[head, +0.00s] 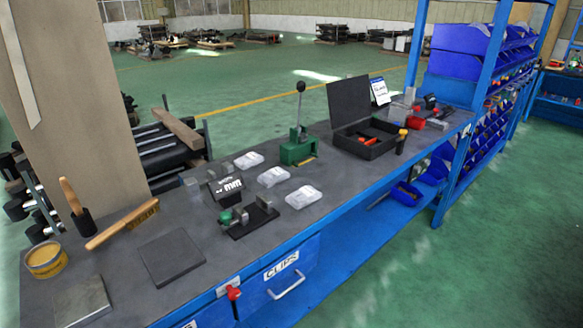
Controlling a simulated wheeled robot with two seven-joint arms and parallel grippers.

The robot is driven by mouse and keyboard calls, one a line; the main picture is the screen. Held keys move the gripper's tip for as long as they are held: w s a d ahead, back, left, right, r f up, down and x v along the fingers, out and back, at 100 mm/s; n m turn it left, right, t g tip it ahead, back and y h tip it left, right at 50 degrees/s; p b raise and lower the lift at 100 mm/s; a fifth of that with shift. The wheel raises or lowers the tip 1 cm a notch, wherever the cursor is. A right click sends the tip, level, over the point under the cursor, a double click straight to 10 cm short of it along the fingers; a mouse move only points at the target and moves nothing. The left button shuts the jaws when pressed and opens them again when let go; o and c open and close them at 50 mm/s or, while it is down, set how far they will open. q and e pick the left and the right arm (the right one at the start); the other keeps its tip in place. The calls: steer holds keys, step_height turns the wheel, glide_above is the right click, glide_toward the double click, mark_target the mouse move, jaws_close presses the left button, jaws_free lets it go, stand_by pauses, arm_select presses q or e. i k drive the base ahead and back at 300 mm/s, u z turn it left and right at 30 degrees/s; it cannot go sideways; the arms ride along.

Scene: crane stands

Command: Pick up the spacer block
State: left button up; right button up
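No object is clearly marked as the spacer block, and I cannot tell for sure which one it is. A flat metal plate (82,303) lies at the near left of the bench. A black fixture (250,221) with a green knob and grey metal pieces stands near the front edge. Neither of my grippers is in view.
A yellow tin (46,260), a wooden-handled brush (122,224) and a dark square pad (171,257) lie at left. Clear packs (272,177), a green lever press (298,148) and an open black case (365,136) stand further along. A beige column (75,90) rises behind.

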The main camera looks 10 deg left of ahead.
mark_target(227, 168)
steer(key=z, duration=0.6)
steer(key=i, duration=1.3)
steer(key=u, duration=2.8)
